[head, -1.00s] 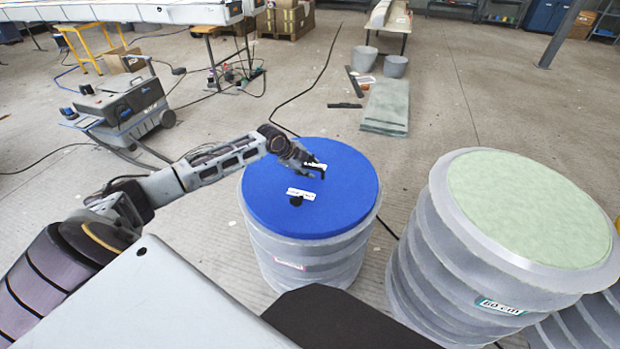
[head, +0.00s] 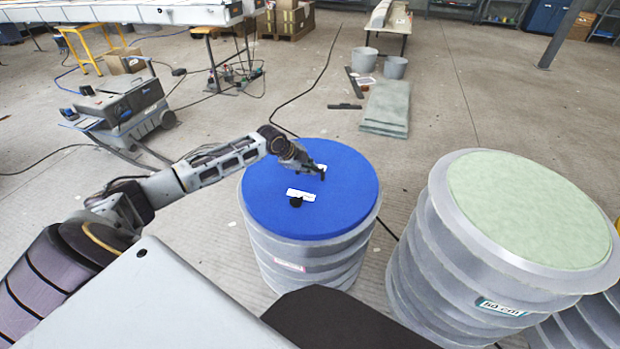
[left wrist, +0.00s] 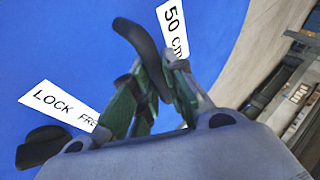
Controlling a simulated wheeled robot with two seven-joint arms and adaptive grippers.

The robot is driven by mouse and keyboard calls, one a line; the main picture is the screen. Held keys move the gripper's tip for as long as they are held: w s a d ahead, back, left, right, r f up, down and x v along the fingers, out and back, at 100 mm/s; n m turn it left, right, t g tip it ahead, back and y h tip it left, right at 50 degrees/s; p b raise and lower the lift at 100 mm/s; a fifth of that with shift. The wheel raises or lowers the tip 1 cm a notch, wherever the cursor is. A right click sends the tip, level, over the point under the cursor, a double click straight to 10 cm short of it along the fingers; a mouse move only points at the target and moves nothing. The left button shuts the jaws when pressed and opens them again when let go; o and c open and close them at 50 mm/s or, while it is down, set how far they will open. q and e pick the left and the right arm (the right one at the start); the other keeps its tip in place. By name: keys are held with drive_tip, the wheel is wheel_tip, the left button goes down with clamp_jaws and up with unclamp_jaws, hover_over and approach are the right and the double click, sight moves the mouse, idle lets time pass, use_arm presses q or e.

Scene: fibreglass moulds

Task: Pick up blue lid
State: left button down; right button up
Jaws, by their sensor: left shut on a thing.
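The blue lid (head: 275,205) is a round disc lying flat on top of a grey ribbed cylindrical mould (head: 310,262). It carries white labels and a black knob (head: 296,202) near its middle. My left gripper (head: 320,171) is over the far right part of the lid. In the left wrist view the left gripper (left wrist: 152,88) is shut on a curved black handle (left wrist: 140,42) on the blue lid (left wrist: 75,35). Labels there read "50 cm" and "LOCK FRE", the latter partly hidden by the finger. My right gripper does not show.
A second ribbed mould (head: 470,265) with a pale green top (head: 530,205) stands to the right, close by. A grey wheeled machine (head: 120,105) stands at the left. Open floor is at the back right.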

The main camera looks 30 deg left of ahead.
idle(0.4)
use_arm(q)
drive_tip(key=shift+r, duration=0.15)
drive_tip(key=shift+r, duration=0.2)
drive_tip(key=shift+w+r, duration=0.1)
drive_tip(key=shift+r, duration=0.6)
wheel_tip(320, 180, up, 7)
drive_tip(key=shift+p, duration=0.95)
drive_tip(key=shift+r, duration=0.55)
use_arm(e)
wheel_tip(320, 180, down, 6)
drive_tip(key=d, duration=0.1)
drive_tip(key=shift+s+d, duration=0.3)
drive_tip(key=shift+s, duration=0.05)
